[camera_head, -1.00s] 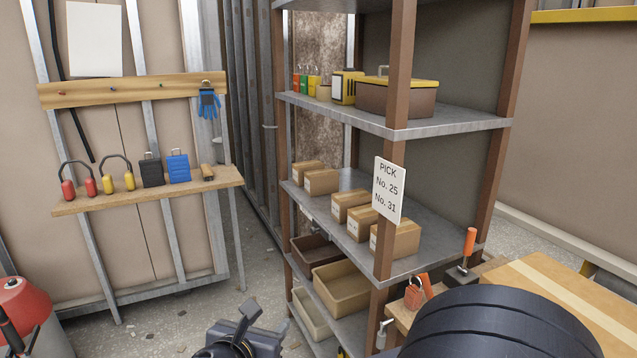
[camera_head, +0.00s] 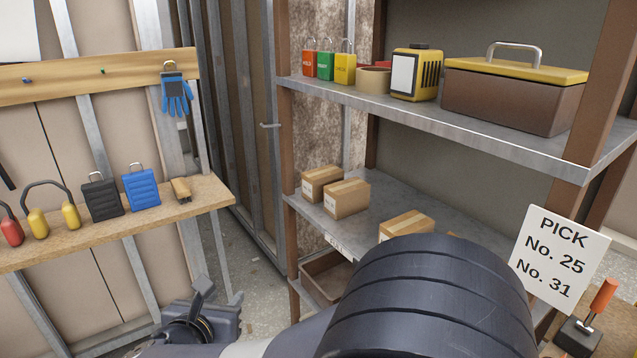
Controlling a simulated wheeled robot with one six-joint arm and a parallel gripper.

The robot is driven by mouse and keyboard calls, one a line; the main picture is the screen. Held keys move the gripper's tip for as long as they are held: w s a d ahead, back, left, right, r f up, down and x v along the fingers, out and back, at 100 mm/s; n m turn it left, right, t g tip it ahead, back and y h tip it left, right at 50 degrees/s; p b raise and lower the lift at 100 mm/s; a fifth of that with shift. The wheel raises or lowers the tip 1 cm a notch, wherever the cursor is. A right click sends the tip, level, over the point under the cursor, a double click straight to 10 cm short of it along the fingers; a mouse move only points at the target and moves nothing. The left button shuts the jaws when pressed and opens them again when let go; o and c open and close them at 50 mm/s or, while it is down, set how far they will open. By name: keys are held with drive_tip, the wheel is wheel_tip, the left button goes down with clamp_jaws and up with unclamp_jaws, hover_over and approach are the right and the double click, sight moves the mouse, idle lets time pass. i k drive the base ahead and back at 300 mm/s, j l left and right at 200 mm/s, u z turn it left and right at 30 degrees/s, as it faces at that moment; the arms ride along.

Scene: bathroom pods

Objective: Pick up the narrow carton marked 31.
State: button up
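Several small brown cartons stand on the middle shelf (camera_head: 400,188) of a metal rack. Two sit at the left: a rear one (camera_head: 321,183) and one in front of it (camera_head: 347,198). A third carton (camera_head: 407,224) shows only its top, with my dark arm in front of it. White labels on the cartons are too small to read, so I cannot tell which is marked 31. A white sign (camera_head: 559,257) on the rack post reads "PICK No. 25 No. 31".
A wooden wall ledge (camera_head: 110,228) stands left. A bin (camera_head: 325,279) sits below. An orange-handled tool (camera_head: 590,315) is lower right.

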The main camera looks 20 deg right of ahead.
sight(346, 198)
drive_tip(key=i+j+z, duration=0.3)
drive_tip(key=i+j, duration=0.2)
drive_tip(key=i+j+z, duration=0.25)
drive_tip(key=i+j, duration=0.35)
drive_tip(key=z, duration=1.15)
